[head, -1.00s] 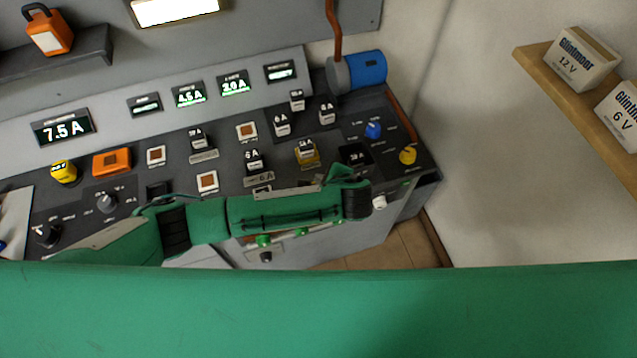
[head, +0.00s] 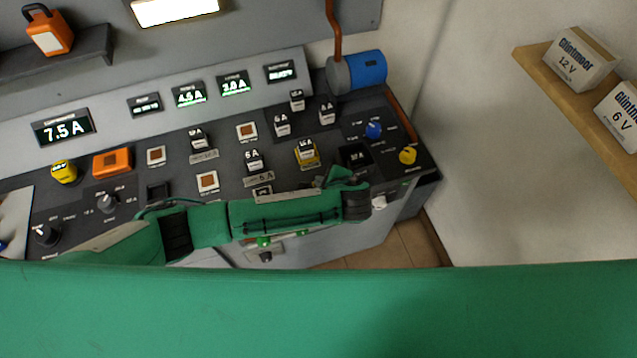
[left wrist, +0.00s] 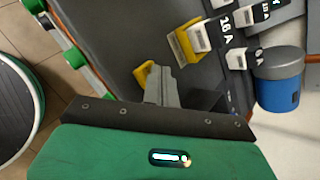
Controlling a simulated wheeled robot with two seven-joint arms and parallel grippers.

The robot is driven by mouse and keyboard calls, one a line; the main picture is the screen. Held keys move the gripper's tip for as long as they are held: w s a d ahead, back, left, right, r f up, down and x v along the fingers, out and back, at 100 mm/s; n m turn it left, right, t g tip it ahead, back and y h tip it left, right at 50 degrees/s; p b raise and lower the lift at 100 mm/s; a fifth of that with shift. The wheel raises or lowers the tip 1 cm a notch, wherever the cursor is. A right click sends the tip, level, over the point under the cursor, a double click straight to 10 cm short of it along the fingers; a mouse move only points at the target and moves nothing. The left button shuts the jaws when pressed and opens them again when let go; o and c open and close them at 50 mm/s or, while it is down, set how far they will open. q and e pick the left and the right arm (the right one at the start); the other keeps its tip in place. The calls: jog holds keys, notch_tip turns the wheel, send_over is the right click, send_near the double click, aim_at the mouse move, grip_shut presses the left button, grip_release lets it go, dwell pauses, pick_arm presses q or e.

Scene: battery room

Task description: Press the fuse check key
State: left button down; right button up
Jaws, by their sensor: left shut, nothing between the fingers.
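The sloping console (head: 228,160) carries small square white-framed keys with brown faces: one at the upper middle (head: 247,131), one at the left (head: 156,155), one lower down (head: 207,181). Their labels are too small to read, so I cannot tell which is the fuse check key. My right gripper is not in view.
White fuses stand on the console, one in a yellow holder (head: 306,153). A wooden shelf (head: 535,70) holds boxes.

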pick_arm(q)
jog(key=shift+f, duration=0.3)
dwell(0.5)
jog(key=shift+r+p, duration=0.85)
jog(key=shift+p, duration=0.15)
notch_tip(320, 180, up, 5)
jog(key=p, duration=0.5)
dwell(0.5)
